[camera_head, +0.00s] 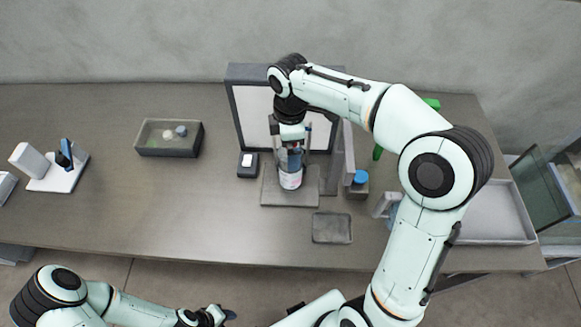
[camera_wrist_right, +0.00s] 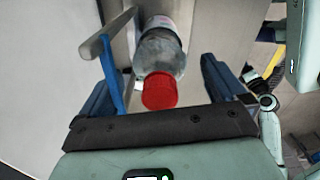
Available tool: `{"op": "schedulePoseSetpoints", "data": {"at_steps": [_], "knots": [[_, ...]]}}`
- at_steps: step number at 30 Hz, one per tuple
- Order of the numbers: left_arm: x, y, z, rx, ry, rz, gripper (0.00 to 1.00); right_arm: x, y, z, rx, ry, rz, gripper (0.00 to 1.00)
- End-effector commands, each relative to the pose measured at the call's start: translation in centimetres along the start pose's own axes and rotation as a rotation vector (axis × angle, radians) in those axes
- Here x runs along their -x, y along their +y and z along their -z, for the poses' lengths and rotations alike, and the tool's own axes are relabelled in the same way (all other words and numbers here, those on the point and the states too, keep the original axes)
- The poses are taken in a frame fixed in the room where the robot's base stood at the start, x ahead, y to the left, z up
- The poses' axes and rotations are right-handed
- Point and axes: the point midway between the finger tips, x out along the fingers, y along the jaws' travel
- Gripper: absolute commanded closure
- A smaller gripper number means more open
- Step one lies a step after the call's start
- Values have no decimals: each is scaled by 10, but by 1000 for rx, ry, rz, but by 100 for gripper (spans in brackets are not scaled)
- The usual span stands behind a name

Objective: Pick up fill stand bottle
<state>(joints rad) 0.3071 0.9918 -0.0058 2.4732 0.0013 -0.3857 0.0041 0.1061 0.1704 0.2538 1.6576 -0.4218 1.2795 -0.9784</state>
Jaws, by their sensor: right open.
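The bottle (camera_head: 291,179) stands upright on the grey base plate (camera_head: 275,198) of the stand, with a pale label near its bottom. In the right wrist view the bottle (camera_wrist_right: 161,50) is clear and grey with a red cap (camera_wrist_right: 160,91) facing the camera. My right gripper (camera_head: 289,152) is above and around the bottle's top. In the wrist view my right gripper (camera_wrist_right: 155,78) is open, with the cap between its blue fingers and gaps on both sides. My left gripper (camera_head: 222,315) is low at the front, away from the bottle; its jaws are too small to read.
A grey-framed panel (camera_head: 250,112) stands behind the bottle. A grey bar (camera_wrist_right: 105,38) lies close to the left finger in the wrist view. A blue-capped container (camera_head: 359,180) and a small dark tray (camera_head: 332,228) are at the right.

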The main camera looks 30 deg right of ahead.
Motion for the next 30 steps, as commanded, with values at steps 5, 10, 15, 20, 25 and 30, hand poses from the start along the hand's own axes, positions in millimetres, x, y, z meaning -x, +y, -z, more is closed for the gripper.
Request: {"op": "schedulePoseSetpoints", "data": {"at_steps": [5, 10, 15, 20, 25, 30], "knots": [[-3, -2, -2, 1, -3, 1, 57, -15, 0, 0, 0, 0, 0, 2], [-2, -2, -2, 1, -2, 1, 57, -15, 0, 0, -1, 0, -1, 2], [-2, -2, -2, 1, -2, 1, 57, -14, 0, 0, 0, 0, -1, 48], [-2, -2, -2, 1, -2, 1, 57, -14, 0, 0, 0, 0, -1, 100], [-2, -2, -2, 1, -2, 1, 57, -13, 0, 0, 0, 1, -3, 100], [-2, -1, -1, 1, -2, 1, 57, -11, 1, 0, 0, 1, -4, 100]]}}
